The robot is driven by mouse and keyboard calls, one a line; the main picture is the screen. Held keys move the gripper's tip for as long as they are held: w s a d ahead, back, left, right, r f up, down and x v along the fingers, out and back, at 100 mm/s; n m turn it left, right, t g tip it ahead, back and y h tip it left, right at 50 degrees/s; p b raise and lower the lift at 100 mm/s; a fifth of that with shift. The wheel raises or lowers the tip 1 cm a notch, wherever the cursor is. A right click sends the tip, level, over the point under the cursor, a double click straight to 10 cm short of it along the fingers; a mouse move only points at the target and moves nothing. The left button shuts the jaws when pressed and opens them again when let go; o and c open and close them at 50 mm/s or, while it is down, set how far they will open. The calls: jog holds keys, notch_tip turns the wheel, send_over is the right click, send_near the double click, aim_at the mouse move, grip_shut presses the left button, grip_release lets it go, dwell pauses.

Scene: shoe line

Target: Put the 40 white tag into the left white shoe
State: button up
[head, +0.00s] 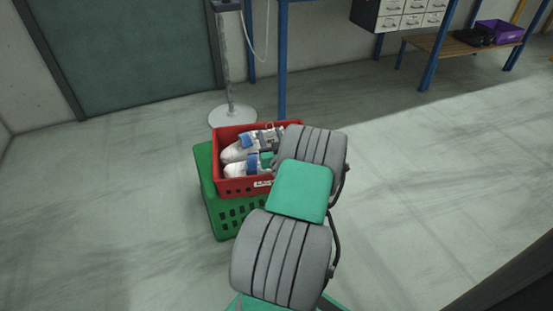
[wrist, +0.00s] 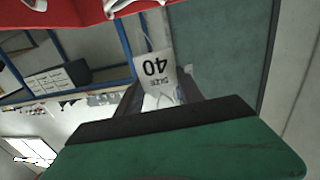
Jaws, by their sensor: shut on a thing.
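The white tag printed "40" (wrist: 154,68) shows upside down in the wrist view. My gripper (wrist: 160,88) is shut on it, and the tag sticks out beyond the dark fingers. In the head view, white shoes with blue patches, one further back (head: 234,154) and one nearer (head: 236,170), lie in the red crate (head: 240,187). My arm hides the crate's right part, and I cannot make out the tag there. White shoe parts (wrist: 118,5) show at the top edge of the wrist view, apart from the tag. I cannot tell which shoe is the left one.
The red crate stands on a green crate (head: 225,222) on the floor. A grey post with a round base (head: 232,115) stands right behind them. A blue-legged rack with drawers (head: 405,15) and a wooden shelf (head: 452,44) are at the back right. The floor at left is clear.

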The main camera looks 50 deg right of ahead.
notch_tip(320, 180, down, 10)
jog(key=s+d+b, duration=0.1)
jog(key=b, duration=0.4)
jog(key=shift+s+d+f+b, duration=0.15)
jog(key=shift+s+d+b, duration=0.05)
jog(key=shift+d+b, duration=0.15)
jog(key=o, duration=1.4)
jog(key=p+v, duration=0.1)
jog(key=v, duration=0.6)
jog(key=shift+s+a, duration=0.25)
jog(key=shift+a, duration=0.1)
